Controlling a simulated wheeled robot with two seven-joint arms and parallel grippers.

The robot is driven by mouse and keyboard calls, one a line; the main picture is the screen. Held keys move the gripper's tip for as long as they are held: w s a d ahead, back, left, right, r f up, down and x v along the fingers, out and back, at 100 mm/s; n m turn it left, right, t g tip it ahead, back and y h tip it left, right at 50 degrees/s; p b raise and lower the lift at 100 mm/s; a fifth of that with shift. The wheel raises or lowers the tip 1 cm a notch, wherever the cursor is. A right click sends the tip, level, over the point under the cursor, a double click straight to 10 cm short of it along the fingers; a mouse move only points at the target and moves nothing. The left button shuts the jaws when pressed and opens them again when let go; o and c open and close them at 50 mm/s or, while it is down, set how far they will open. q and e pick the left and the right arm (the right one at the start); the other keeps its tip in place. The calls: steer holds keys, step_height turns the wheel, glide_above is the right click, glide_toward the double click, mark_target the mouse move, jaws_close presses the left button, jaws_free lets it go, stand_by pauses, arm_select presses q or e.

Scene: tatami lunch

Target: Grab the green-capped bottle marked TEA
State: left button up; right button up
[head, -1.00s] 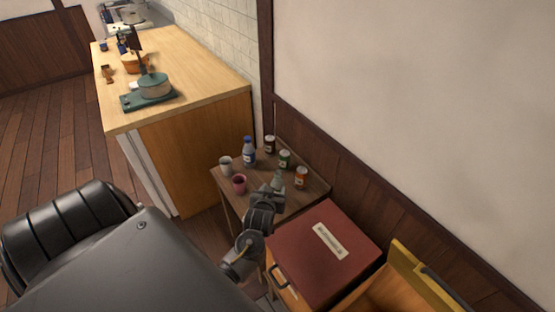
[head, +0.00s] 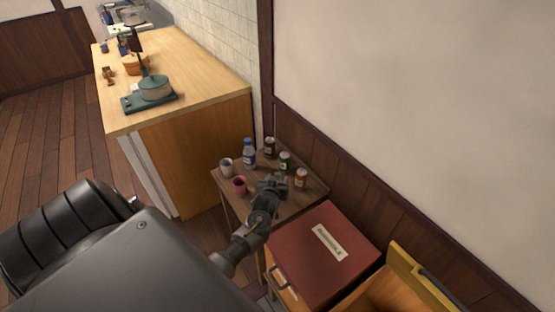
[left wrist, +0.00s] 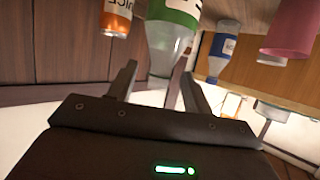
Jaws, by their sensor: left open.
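A clear bottle with a green label (left wrist: 168,50) shows upside down in the left wrist view. Only part of the label's white lettering shows, so I cannot read TEA, and its cap is not clear to see. My left gripper (head: 276,184) is open over the small wooden table; in the left wrist view its fingers (left wrist: 157,88) point at the bottle, which stands between or just beyond them. I cannot tell if they touch it. In the head view the gripper hides most of this bottle. My right gripper is not in view.
On the small table (head: 308,199) stand a blue-capped bottle (head: 249,155), a dark can (head: 269,147), a green can (head: 285,161), an orange can (head: 301,178), a grey cup (head: 226,168) and a pink cup (head: 239,186). A red-topped box (head: 320,250) stands in front.

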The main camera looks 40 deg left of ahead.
arm_select(q)
steer(key=shift+x, duration=1.25)
steer(key=shift+c, duration=0.3)
jaws_close()
